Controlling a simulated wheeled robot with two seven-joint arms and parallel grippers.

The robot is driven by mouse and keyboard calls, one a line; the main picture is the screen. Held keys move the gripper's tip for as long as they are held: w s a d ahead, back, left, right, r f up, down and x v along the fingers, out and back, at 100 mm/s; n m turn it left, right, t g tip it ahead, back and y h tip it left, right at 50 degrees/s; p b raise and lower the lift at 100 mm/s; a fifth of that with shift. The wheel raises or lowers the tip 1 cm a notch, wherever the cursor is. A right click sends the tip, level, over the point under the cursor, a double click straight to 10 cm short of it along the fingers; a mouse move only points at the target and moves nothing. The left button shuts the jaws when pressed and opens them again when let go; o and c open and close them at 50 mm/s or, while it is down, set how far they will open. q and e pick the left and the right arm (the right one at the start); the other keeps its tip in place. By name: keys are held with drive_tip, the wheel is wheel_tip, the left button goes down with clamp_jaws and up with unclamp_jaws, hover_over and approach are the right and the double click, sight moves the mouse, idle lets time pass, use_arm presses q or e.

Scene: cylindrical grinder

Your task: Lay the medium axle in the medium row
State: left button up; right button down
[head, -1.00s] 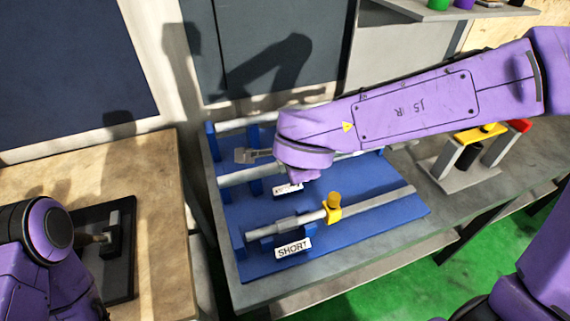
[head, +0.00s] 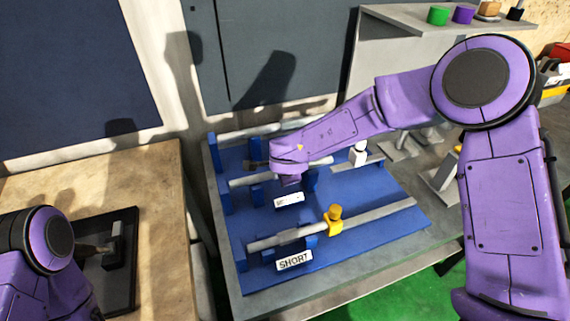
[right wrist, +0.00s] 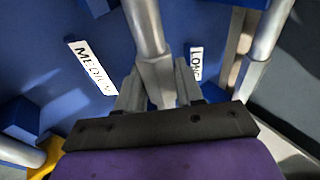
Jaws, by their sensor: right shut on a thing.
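The medium axle (head: 242,182) is a grey stepped rod in the middle row of the blue rack (head: 385,235). It lies along the blue supports (head: 257,194); I cannot tell whether it rests on them. My right gripper (head: 256,164) is shut on its middle. The right wrist view shows the axle (right wrist: 146,30) between the fingers (right wrist: 158,85), beside the MEDIUM label (right wrist: 88,66). My left gripper (head: 98,248) is at a black tray on the left table; its fingers are too small to read.
A long rod (head: 285,127) lies in the back row. A shelf (head: 400,22) overhangs behind.

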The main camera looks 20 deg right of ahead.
drive_tip(key=shift+w+f, duration=0.15)
drive_tip(key=shift+f, duration=0.05)
drive_tip(key=shift+f, duration=0.1)
drive_tip(key=c, duration=0.7)
unclamp_jaws()
drive_tip(key=shift+f, duration=0.15)
drive_tip(key=shift+s, duration=0.2)
drive_tip(key=shift+r, duration=0.4)
drive_tip(key=v, duration=1.1)
drive_tip(key=shift+s+r, duration=0.25)
drive_tip(key=shift+s, duration=0.05)
